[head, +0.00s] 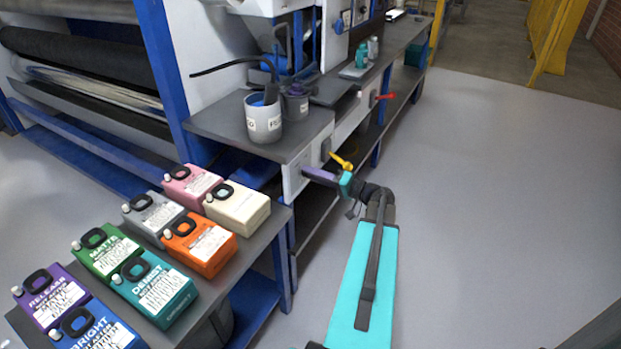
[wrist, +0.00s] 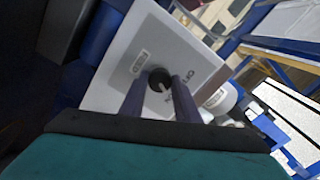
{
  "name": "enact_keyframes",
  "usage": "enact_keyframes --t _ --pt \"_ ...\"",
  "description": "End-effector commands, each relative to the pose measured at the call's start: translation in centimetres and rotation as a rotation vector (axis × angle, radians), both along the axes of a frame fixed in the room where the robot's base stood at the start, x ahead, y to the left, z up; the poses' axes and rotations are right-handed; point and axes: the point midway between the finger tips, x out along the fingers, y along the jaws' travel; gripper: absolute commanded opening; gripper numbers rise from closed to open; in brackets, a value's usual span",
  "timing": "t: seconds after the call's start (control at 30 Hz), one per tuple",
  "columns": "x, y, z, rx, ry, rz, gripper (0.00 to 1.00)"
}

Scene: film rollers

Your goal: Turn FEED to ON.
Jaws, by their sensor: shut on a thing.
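A pale panel (wrist: 112,84) fills the middle of the wrist view, with a small black knob (wrist: 159,76) on it. My gripper (wrist: 158,84) has its two purple fingers either side of the knob and is shut on it. In the head view, my gripper (head: 306,173) reaches the pale front panel (head: 291,184) under the grey bench top. The knob itself is hidden there by the fingers.
A yellow lever (head: 342,161) sticks out just above my gripper, and a red lever (head: 385,97) is farther back. Labelled pots (head: 263,124) stand on the bench. Several coloured labelled containers (head: 200,243) fill the near left table. The floor to the right is clear.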

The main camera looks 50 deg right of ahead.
Motion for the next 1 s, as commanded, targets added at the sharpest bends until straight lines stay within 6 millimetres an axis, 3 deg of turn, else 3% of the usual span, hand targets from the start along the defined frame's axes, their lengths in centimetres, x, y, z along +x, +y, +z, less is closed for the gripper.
enact_keyframes --t 0.3,0.73,0.77,0.8,0.87,1.0 --pt "-0.14 0.2 -0.24 0.109 0.032 0.005 0.07" --pt "-0.12 0.18 -0.24 0.121 0.035 0.004 0.07" --pt "-0.11 0.18 -0.24 0.121 0.035 0.004 0.31" --pt "-0.11 0.18 -0.23 0.121 0.035 0.004 0.37" --pt "-0.08 0.15 -0.2 0.12 0.034 0.004 0.47" --pt "-0.02 0.12 -0.13 0.12 0.032 0.003 0.48"
